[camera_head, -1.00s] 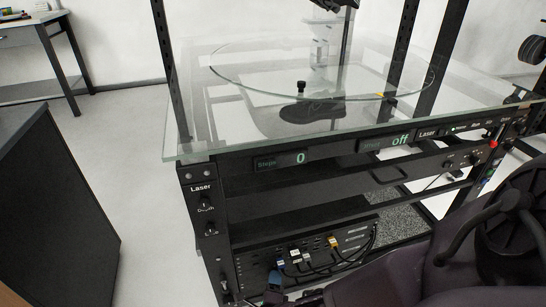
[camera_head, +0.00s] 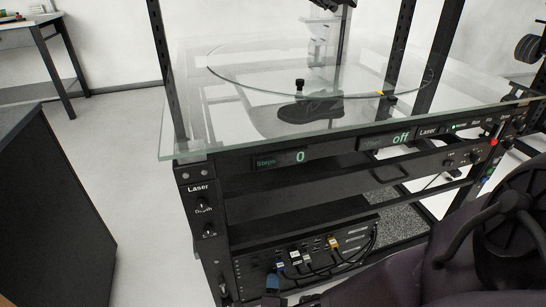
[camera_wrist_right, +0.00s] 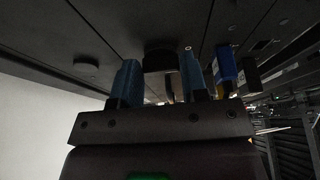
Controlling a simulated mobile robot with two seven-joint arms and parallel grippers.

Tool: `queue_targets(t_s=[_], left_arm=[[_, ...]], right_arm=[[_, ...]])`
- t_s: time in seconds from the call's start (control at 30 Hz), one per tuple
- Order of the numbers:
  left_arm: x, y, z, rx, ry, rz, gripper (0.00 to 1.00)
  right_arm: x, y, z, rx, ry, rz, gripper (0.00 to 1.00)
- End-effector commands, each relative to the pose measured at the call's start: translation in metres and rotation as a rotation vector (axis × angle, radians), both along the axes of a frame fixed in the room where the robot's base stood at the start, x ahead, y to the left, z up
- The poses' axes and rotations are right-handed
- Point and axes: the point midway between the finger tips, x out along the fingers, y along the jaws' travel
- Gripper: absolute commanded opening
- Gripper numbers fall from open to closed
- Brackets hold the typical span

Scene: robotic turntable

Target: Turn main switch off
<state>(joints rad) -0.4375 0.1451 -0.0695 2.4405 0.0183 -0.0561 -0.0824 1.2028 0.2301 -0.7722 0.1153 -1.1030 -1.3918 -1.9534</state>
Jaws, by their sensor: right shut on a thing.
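In the right wrist view, the two blue fingertips of my right gripper (camera_wrist_right: 158,82) stand on either side of a black knob (camera_wrist_right: 160,56) on a dark panel, seemingly the main switch. The gripper is shut on it. No label on the knob can be read. In the head view, my right gripper (camera_head: 273,284) is small and partly hidden at the lower front panel of the turntable rack, left of the plugged cables. The knob cannot be made out there. My left gripper is not in view.
Blue and black plugs (camera_wrist_right: 226,62) sit close beside the fingers. The glass top (camera_head: 230,140) carries a dark shoe (camera_head: 310,108). The steps display (camera_head: 279,160) reads 0; another display (camera_head: 390,140) reads off. A dark cabinet (camera_head: 55,200) stands left, with clear floor between.

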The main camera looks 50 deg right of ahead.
Motion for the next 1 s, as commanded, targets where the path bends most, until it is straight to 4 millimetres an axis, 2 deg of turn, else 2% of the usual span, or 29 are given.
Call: queue_targets(t_s=[0.3, 0.33, 0.47, 0.77, 0.87, 1.0], left_arm=[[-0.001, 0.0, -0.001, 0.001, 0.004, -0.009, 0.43], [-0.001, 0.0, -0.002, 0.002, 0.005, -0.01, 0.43], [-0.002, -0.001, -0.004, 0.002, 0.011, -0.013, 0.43], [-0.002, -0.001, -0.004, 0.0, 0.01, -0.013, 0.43], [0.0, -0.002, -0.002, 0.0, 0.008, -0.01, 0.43], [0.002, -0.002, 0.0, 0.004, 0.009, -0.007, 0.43]], right_arm=[[-0.001, -0.001, 0.0, -0.003, 0.003, -0.001, 0.17], [-0.001, -0.001, 0.0, -0.002, 0.003, -0.001, 0.45], [-0.001, -0.001, 0.0, -0.002, 0.002, -0.001, 0.65], [-0.001, 0.001, 0.0, -0.001, 0.001, 0.0, 0.66], [-0.004, 0.006, 0.0, 0.0, 0.001, 0.0, 0.66], [-0.015, 0.022, 0.001, 0.001, 0.0, 0.0, 0.66]])
